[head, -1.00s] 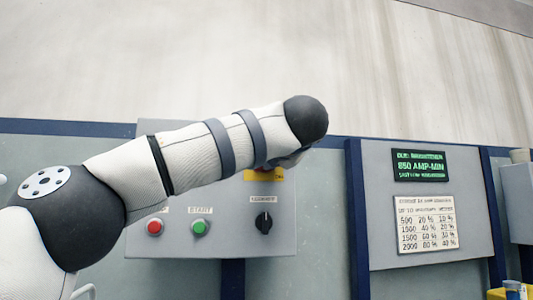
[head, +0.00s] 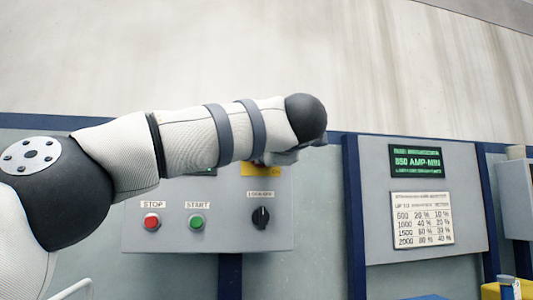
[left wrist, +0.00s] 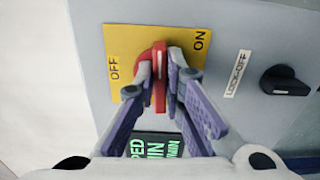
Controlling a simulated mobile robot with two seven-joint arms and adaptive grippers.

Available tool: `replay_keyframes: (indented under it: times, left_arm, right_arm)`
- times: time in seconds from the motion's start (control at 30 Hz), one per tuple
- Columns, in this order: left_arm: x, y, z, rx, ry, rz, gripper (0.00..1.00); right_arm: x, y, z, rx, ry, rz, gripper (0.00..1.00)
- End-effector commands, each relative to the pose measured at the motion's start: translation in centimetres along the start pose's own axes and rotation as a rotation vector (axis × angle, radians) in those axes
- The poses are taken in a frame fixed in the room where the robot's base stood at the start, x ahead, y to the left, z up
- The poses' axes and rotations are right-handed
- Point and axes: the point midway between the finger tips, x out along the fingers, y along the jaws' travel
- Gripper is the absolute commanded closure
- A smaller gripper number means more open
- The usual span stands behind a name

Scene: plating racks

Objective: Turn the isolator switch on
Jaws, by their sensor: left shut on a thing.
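The isolator switch has a red handle (left wrist: 158,78) on a yellow plate (left wrist: 125,45) marked OFF and ON in the left wrist view. The handle lies between the two marks in that view. My left gripper (left wrist: 160,70) is shut on the red handle, one finger on each side. In the head view my left arm covers the handle and the gripper. Only part of the yellow plate (head: 262,170) shows below the arm there. My right gripper is in no view.
The grey panel (head: 140,235) also carries a red STOP button (head: 152,221), a green START button (head: 196,222) and a black lock-off knob (head: 261,217). A second panel with a green display (head: 417,161) and a printed table (head: 422,218) stands to the right.

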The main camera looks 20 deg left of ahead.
Motion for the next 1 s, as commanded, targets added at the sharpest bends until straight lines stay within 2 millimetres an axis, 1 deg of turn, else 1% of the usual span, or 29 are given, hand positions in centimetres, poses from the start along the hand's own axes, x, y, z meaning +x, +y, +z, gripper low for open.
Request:
replay_keyframes:
  times: [0.3,0.77,0.8,0.83,0.87,1.0]
  left_arm:
    - [-0.09,0.02,0.07,0.078,-0.003,0.001,1.0]
    - [-0.08,-0.02,0.08,0.087,-0.003,0.001,1.0]
    - [-0.08,-0.02,0.08,0.087,-0.002,0.001,0.81]
    - [-0.08,-0.02,0.08,0.087,-0.002,0.001,0.74]
    - [-0.07,-0.03,0.07,0.087,-0.002,0.001,0.7]
    - [-0.05,-0.04,0.05,0.086,-0.002,0.001,0.7]
  right_arm:
    - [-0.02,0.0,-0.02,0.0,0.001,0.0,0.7]
    - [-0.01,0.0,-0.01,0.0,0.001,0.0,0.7]
    - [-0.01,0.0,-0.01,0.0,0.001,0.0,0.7]
    - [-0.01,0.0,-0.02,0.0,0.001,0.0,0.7]
    - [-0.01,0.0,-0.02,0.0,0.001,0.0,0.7]
    - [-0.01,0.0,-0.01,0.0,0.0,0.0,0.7]
